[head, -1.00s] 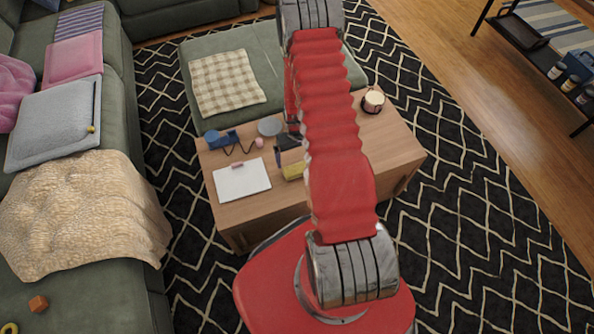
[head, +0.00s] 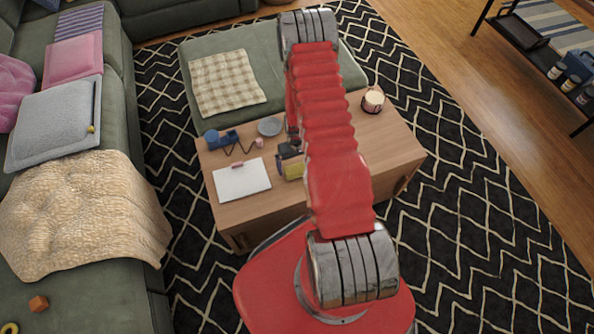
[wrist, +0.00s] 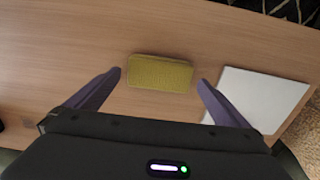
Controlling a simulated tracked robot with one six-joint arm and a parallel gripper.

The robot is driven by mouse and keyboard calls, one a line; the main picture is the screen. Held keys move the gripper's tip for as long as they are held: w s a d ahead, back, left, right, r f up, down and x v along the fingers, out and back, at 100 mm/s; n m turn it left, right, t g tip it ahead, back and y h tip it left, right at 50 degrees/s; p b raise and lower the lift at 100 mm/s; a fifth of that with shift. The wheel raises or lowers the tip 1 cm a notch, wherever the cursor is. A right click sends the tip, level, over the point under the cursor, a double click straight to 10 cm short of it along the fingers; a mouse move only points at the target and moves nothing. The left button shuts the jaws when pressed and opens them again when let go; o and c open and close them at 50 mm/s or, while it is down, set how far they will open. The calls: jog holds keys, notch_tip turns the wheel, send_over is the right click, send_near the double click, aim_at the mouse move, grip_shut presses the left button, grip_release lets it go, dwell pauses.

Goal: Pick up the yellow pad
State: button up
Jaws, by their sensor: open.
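The yellow pad (wrist: 160,73) lies on the wooden table, a flat rectangle with its long side across the wrist view. It also shows in the head view (head: 293,171), partly hidden by my gripper and arm. My gripper (wrist: 160,82) is open and empty, one purple finger to each side of the pad. Its fingertips look level with the pad's near edge, with gaps at both ends. How high the fingers are above the table is hard to tell.
A white sheet or clipboard (wrist: 262,97) lies just right of the pad in the wrist view. A green ottoman (head: 275,75) stands behind.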

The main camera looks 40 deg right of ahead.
aim_at(297, 169)
jog(key=shift+f, duration=1.3)
jog(key=c, duration=1)
jog(key=shift+r, duration=0.1)
jog(key=shift+r, duration=4.95)
